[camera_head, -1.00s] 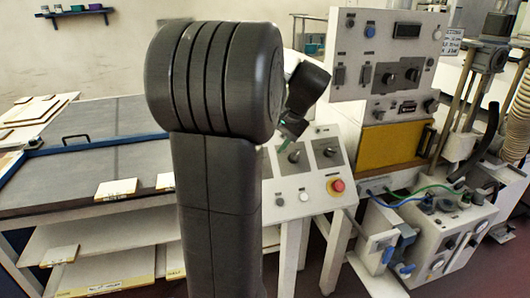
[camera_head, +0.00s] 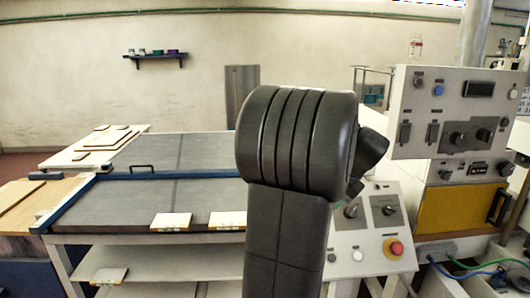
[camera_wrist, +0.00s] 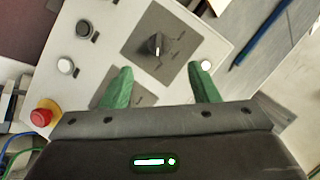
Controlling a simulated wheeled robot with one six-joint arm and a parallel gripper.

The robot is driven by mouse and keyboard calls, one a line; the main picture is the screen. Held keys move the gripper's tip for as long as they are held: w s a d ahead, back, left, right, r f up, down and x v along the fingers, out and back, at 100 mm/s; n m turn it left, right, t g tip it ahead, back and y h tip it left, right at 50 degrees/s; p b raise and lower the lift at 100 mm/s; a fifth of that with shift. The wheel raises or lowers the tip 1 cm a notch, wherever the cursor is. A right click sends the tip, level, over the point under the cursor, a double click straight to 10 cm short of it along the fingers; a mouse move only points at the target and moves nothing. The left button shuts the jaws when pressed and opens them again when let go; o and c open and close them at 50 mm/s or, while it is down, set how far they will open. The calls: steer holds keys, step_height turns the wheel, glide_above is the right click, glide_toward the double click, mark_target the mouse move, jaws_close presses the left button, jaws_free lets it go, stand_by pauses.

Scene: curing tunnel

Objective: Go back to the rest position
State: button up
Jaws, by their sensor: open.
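My gripper (camera_wrist: 160,88) shows in the wrist view with its two green fingers spread apart and nothing between them. Beyond the fingers in that view is a sloped control panel (camera_wrist: 105,22) with a black rotary knob (camera_wrist: 156,45), white and black buttons and a red emergency button (camera_wrist: 42,115). I cannot tell the exact gap between the fingers and the panel.
A grey-topped table (camera_head: 120,208) with a blue rail stands left of my arm, with shelves below. A tall switch panel (camera_head: 447,138) and a yellow door (camera_head: 455,209) are at right. A wall shelf (camera_head: 155,57) hangs at the back.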

steer(key=p+x, duration=0.1)
steer(key=x, duration=0.8)
steer(key=shift+r, duration=0.1)
steer(key=shift+r, duration=0.1)
